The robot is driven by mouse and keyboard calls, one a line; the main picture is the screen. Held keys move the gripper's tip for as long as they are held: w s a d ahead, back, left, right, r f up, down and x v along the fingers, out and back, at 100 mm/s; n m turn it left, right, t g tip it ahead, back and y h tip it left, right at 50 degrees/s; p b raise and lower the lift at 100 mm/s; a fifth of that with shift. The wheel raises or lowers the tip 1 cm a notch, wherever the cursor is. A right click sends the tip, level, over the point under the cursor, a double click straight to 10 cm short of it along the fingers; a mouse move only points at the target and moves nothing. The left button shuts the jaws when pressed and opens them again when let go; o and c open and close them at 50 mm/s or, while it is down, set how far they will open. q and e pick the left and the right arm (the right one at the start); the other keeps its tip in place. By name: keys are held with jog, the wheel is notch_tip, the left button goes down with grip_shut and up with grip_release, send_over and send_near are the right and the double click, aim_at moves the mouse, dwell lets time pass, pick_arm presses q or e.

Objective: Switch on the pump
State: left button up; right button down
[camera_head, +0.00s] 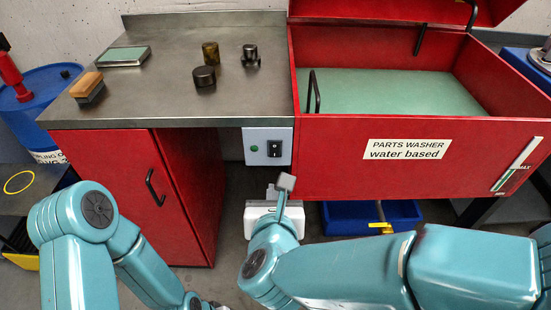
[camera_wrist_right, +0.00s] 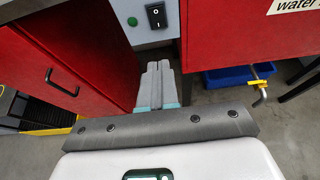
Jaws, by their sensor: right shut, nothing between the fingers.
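A light grey switch box (camera_head: 256,134) with a black rocker switch (camera_head: 273,149) and a small round green light or button (camera_head: 254,148) hangs under the steel worktop, left of the red parts washer. In the right wrist view the rocker (camera_wrist_right: 156,15) shows its white marks, with the green round (camera_wrist_right: 132,21) to its left. I cannot tell which way the rocker is tipped. My right gripper (camera_head: 286,182) is below the box, apart from it, fingers pointing up toward it. Its fingers (camera_wrist_right: 158,68) are together and empty. My left gripper is out of view.
The red parts washer (camera_head: 330,160) stands right of the box, its lid open. A red cabinet (camera_head: 105,165) with a handle is at left. The steel worktop (camera_head: 165,80) overhangs the box. A blue tray (camera_head: 345,215) with a yellow valve sits below the washer.

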send_near(274, 156)
jog(key=f+x, duration=0.1)
jog(key=x, duration=0.4)
jog(key=shift+w+r, duration=0.15)
jog(key=shift+w, duration=0.5)
